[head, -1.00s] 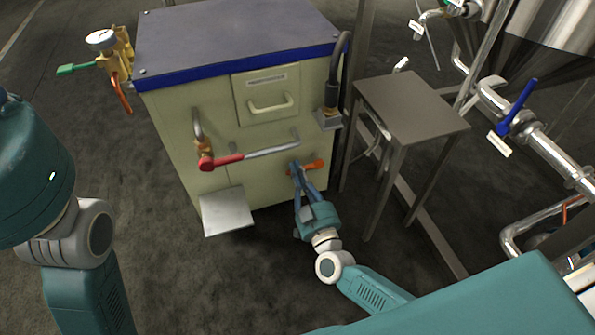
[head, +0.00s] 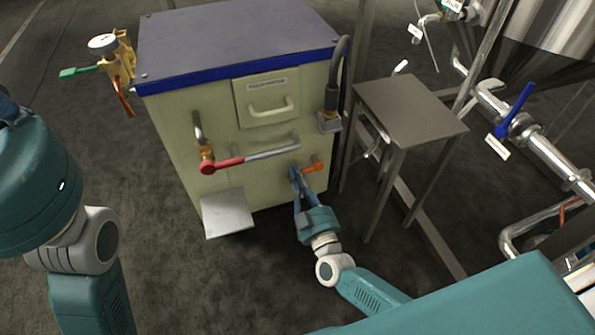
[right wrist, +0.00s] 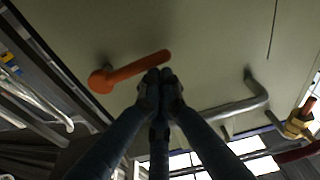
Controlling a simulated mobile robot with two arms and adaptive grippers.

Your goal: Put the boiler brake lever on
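The boiler (head: 240,185) is a cream cabinet with a grey top and blue rim. An orange lever (head: 312,167), which I take as the brake lever, is low on its front at the right. In the right wrist view the lever (right wrist: 135,69) runs from a round hub at the left to a free end at the upper right. My right gripper (head: 294,172) is at the lever's free end. In the right wrist view its fingertips (right wrist: 160,78) are together, beside that end, with nothing visible between them. Contact cannot be told. My left gripper is out of view.
A grey side table (head: 410,105) stands right of the boiler. Pipes with a blue valve handle (head: 517,108) are further right. Floor in front is clear.

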